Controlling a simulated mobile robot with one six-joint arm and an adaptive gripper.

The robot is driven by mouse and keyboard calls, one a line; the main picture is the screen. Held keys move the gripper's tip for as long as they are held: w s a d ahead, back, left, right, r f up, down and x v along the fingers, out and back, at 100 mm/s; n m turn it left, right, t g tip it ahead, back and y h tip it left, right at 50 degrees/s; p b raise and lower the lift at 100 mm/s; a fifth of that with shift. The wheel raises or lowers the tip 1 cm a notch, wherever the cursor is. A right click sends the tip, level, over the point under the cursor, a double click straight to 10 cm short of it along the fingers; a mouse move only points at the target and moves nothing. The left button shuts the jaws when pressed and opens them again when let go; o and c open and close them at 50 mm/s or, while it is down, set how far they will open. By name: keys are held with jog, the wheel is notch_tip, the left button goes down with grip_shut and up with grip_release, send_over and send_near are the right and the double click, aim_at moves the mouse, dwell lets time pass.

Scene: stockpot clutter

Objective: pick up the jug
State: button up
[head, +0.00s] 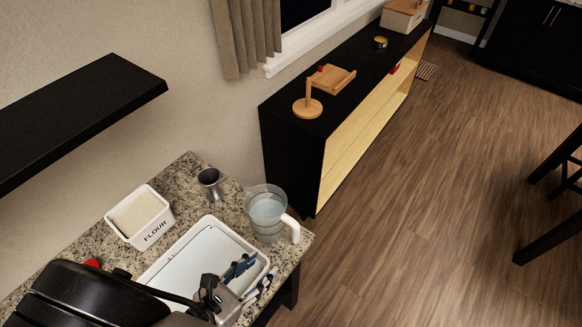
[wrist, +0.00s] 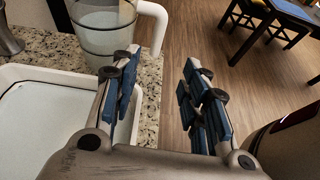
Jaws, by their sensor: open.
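The jug (head: 266,213) is clear with a white handle and stands upright near the right end of the granite counter. Its handle points right, toward the counter's edge. In the wrist view the jug (wrist: 98,30) shows at the upper left, beyond my gripper, with its top cut off by the frame. My gripper (wrist: 158,72) is open and empty, with blue pads on both fingers. The jug is ahead and to the left of the fingers, apart from them. In the head view my gripper (head: 240,268) is over the white tray, nearer the camera than the jug.
A white tray (head: 183,243) lies in front of the jug. A metal cup (head: 210,183) stands behind it to the left, and a flour container (head: 140,216) is farther left. A black shelf (head: 80,115) juts from the wall. Open floor lies right of the counter.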

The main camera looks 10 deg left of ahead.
aim_at(293, 238)
jog(key=b+x, duration=0.2)
jog(key=x, duration=1)
jog(key=shift+w+a+f, duration=0.1)
jog(key=shift+a+f, duration=0.05)
jog(key=shift+f, duration=0.05)
jog(key=b+x, duration=0.1)
jog(key=x, duration=0.4)
jog(key=shift+f+b, duration=0.2)
jog(key=shift+b, duration=0.2)
grip_shut()
jog(key=shift+r, duration=0.1)
